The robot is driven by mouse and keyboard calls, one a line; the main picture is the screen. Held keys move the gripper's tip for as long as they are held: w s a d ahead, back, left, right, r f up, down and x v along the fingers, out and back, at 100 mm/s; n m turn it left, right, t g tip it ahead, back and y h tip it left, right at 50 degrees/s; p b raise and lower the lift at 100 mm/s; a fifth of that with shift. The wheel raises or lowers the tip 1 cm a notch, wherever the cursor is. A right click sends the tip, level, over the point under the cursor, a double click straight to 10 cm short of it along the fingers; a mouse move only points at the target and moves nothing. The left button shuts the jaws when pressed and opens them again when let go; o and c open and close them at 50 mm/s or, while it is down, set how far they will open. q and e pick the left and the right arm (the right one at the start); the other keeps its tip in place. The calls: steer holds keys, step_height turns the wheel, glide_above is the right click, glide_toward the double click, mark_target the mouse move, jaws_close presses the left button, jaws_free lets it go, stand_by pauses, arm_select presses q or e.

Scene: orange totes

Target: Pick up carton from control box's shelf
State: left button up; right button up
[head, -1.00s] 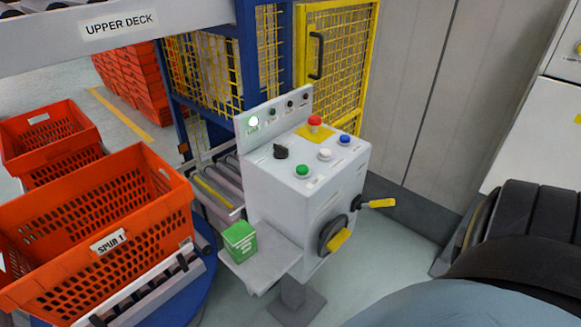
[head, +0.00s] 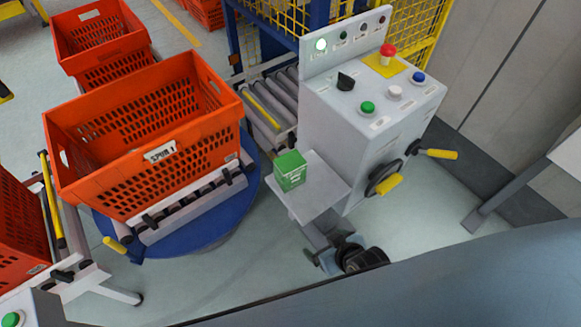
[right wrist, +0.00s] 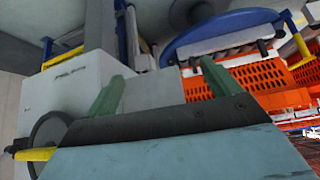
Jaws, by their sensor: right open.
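A small green carton (head: 290,170) stands on the grey shelf (head: 325,188) at the side of the grey control box (head: 365,135) in the head view. My right gripper (head: 338,246) shows small and partly hidden below the shelf, near the box's foot, apart from the carton. In the right wrist view its two grey-green fingers (right wrist: 162,80) are spread with nothing between them. That view shows the control box (right wrist: 65,90) at the left; I cannot make out the carton there. My left gripper is not in view.
An orange tote (head: 140,150) sits on a roller stand over a blue turntable (head: 215,225), left of the shelf. A handwheel with a yellow handle (head: 388,186) sticks out of the box's front. A yellow mesh fence stands behind.

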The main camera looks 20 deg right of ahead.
mark_target(291, 162)
steer(key=w+a+r+t+y, duration=0.1)
steer(key=w+r+t, duration=0.2)
steer(key=r, duration=0.7)
steer(key=w+a+r+t+y, duration=0.15)
steer(key=w+r, duration=0.25)
steer(key=r, duration=0.5)
steer(key=shift+t+h, duration=0.35)
steer(key=shift+t, duration=0.2)
steer(key=x, duration=0.7)
steer(key=shift+w+r, duration=0.2)
steer(key=shift+w, duration=0.1)
steer(key=shift+d+b+x, duration=0.2)
steer(key=shift+b+x, duration=0.25)
steer(key=shift+x, duration=2.45)
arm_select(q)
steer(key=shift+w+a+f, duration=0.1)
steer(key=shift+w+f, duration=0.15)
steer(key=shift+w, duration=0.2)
arm_select(e)
steer(key=c, duration=1.2)
